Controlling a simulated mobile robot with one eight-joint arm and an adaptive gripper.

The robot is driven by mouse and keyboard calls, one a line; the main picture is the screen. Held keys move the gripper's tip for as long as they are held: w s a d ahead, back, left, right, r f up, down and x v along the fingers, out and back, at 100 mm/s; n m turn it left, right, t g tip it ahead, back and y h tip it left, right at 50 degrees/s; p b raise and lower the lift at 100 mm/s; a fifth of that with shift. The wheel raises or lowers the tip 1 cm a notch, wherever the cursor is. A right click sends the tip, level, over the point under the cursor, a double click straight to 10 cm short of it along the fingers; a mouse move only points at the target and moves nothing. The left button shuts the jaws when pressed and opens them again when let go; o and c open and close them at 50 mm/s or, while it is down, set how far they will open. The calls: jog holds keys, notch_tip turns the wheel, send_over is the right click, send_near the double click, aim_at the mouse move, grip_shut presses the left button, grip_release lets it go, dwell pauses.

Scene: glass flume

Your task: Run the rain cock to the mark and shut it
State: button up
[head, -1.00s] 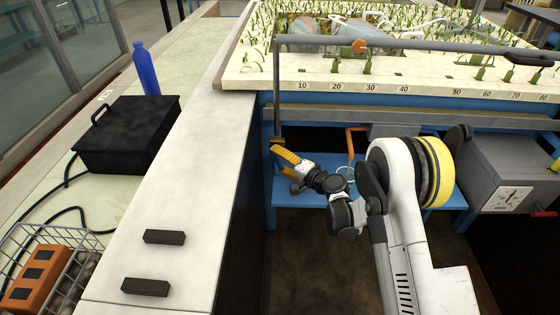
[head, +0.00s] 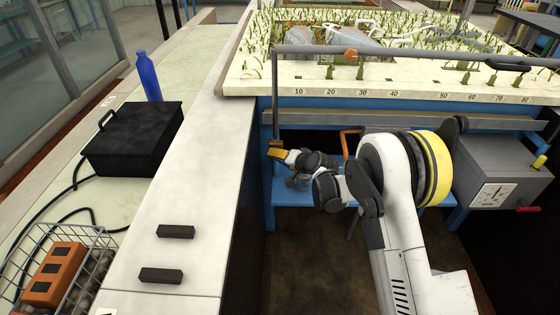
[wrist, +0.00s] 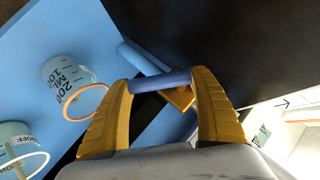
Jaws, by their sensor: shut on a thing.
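The rain cock appears to be the brass fitting (head: 276,143) at the lower end of the grey pipe (head: 275,100), left of the blue bench. In the wrist view a brass piece (wrist: 181,99) sits behind a blue-grey bar (wrist: 160,81), seemingly its lever. My gripper (head: 278,154) is at the fitting; in the wrist view its yellow fingers (wrist: 162,88) are shut on that bar. A clear beaker (wrist: 70,82) with an orange rim and printed volume marks stands on the blue shelf. I cannot make out its water level or any flow.
The planted tray (head: 420,90) is above the shelf. A grey box with a dial (head: 494,195) is at right. A pale counter (head: 190,205) borders the left.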

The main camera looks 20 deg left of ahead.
jog(key=shift+d+r+n+h+p, duration=0.1)
jog(key=shift+r+n+h+p, duration=0.2)
jog(key=shift+h, duration=0.3)
jog(key=shift+d+r+n+h+p, duration=0.15)
jog(key=shift+n+h, duration=0.25)
jog(key=shift+h, duration=0.2)
jog(key=o, duration=1.4)
jog(key=v, duration=1.2)
jog(key=shift+a, duration=0.15)
